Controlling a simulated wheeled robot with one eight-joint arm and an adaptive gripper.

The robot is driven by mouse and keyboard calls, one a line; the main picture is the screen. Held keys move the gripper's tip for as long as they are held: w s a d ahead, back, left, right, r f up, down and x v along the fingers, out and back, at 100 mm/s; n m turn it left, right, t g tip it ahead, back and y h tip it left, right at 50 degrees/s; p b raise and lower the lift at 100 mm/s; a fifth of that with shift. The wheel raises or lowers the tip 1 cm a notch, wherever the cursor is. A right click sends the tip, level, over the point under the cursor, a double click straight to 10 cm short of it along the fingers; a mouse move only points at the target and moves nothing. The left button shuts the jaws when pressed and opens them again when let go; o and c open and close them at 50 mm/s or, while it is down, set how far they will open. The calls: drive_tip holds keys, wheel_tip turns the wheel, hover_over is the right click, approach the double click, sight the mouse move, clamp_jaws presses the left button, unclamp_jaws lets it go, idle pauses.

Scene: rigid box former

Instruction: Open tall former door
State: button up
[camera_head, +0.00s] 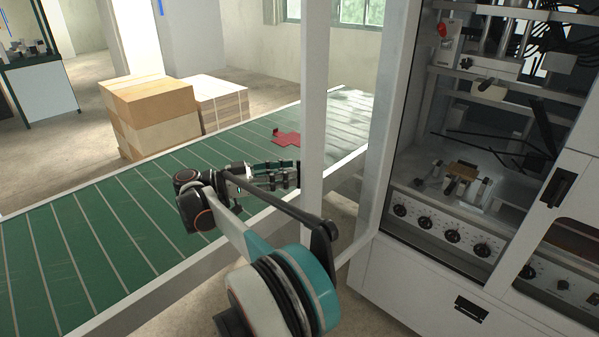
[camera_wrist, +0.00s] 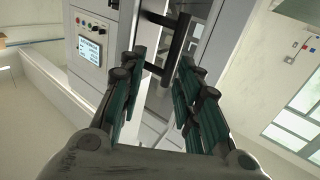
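The tall former door (camera_head: 315,110) is a pale frame on the left of the white box former (camera_head: 410,262). In the head view it stands swung out from the machine, and the interior shows to its right. My gripper (camera_head: 287,175) is left of the door's outer post, with its fingertips close to it. In the wrist view my gripper (camera_wrist: 157,70) has its two fingers spread apart. A black bar handle (camera_wrist: 179,48) shows between and just beyond the fingertips. I cannot tell whether a finger touches it. In the head view this handle is hidden.
A green conveyor (camera_head: 120,235) with a red flat piece (camera_head: 287,138) runs beneath and behind my arm. Stacked cartons (camera_head: 150,112) stand beyond it. A second former door with a black handle (camera_head: 557,188) is at the right. A control panel (camera_wrist: 90,45) shows in the wrist view.

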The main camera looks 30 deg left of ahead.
drive_tip(key=v, duration=0.7)
drive_tip(key=shift+s, duration=0.15)
